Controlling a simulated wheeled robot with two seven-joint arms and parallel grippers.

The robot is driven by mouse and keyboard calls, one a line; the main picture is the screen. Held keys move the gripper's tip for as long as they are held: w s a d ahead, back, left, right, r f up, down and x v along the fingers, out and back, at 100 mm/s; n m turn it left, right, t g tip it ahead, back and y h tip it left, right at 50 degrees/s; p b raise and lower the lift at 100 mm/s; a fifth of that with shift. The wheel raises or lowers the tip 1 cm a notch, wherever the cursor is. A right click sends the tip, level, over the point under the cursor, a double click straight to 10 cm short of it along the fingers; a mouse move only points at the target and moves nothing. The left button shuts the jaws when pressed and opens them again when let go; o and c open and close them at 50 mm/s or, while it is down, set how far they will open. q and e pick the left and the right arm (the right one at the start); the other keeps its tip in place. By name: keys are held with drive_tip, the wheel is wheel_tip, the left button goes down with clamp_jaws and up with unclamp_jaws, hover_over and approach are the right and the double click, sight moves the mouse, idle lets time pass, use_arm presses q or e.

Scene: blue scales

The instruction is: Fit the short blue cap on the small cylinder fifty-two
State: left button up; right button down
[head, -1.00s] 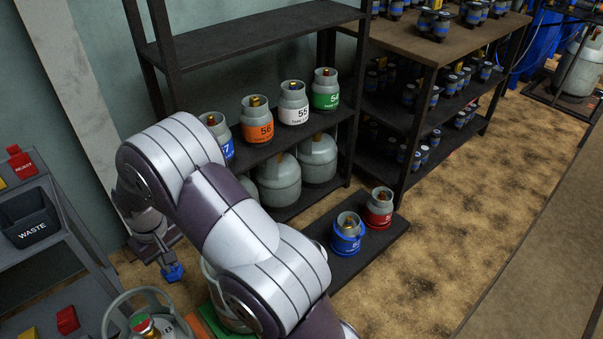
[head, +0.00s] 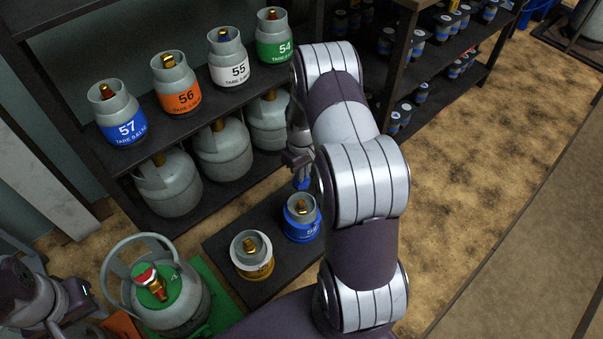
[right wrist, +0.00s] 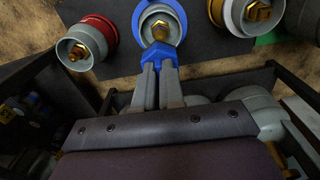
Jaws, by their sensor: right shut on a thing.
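The small cylinder fifty-two (head: 302,222) is grey with a blue band and stands upright on a dark low platform (head: 225,248). Its brass valve is uncovered inside the open collar; the cylinder also shows in the right wrist view (right wrist: 145,14). My right gripper (head: 299,161) is shut on the short blue cap (head: 302,184), close above the far side of the collar. In the right wrist view the cap (right wrist: 157,57) sits at the fingertips and overlaps the collar's edge; I cannot tell whether they touch. My left gripper (head: 68,302) is at lower left, its jaws unclear.
A yellow-banded cylinder (head: 252,258) stands beside fifty-two; a red-banded one (right wrist: 85,42) shows in the right wrist view. A shelf (head: 190,135) with several cylinders rises close behind. A larger gas cylinder (head: 185,305) stands on green at left. Floor at right is clear.

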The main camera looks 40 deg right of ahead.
drive_tip(key=shift+s+r+p, duration=0.1)
drive_tip(key=shift+r+p, duration=0.15)
drive_tip(key=shift+p, duration=0.4)
wheel_tip(320, 180, down, 8)
drive_tip(key=b, duration=0.4)
drive_tip(key=shift+f, duration=0.35)
drive_tip(key=shift+r, duration=0.1)
drive_tip(key=shift+p, duration=0.45)
idle(0.6)
